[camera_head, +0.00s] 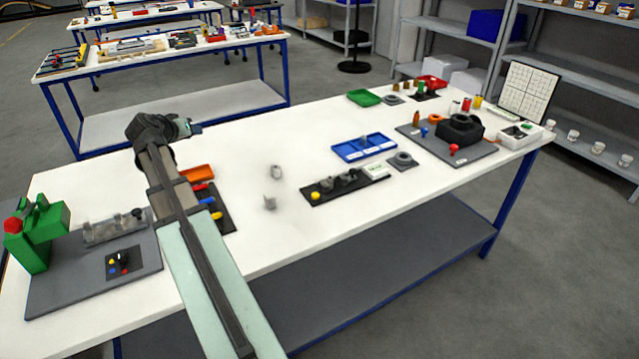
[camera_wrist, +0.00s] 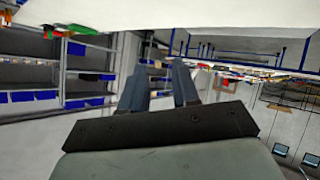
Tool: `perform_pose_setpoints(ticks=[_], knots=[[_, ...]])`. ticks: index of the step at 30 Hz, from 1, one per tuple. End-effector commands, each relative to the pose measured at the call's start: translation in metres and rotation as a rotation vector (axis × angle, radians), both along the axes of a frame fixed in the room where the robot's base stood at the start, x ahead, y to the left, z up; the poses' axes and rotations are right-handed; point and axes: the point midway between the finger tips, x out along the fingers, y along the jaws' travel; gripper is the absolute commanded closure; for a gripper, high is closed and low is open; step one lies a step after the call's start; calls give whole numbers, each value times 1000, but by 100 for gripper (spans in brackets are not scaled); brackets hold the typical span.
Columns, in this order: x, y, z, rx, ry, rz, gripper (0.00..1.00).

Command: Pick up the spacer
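I cannot tell for sure which part is the spacer. Two small light-grey pieces, one (camera_head: 276,171) behind the other (camera_head: 270,202), stand loose on the white table in the head view. A flat grey ring-like part (camera_head: 403,161) lies further right. My gripper (camera_head: 196,127) is raised at the left, above the far side of the table and apart from these parts. In the wrist view its two fingers (camera_wrist: 160,80) stand apart with nothing between them. The wrist view shows shelves and tables, and none of these parts can be made out there.
A green press-like fixture (camera_head: 40,238) stands at the left on a grey board. An orange tray (camera_head: 197,173) lies beside my arm. A black strip with parts (camera_head: 335,187), a blue tray (camera_head: 364,147) and a grey board (camera_head: 470,155) lie rightward. The table's middle is mostly clear.

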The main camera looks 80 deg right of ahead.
Motion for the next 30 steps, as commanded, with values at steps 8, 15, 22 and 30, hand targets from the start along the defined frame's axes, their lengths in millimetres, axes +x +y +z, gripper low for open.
perform_pose_setpoints(ticks=[8,15,22,30], knots=[[-161,-32,-26,115,-174,-481,70],[-274,-28,-42,151,-308,-866,70],[-326,-18,-49,151,-374,-1063,70],[-345,-28,-67,151,-383,-1096,70]])
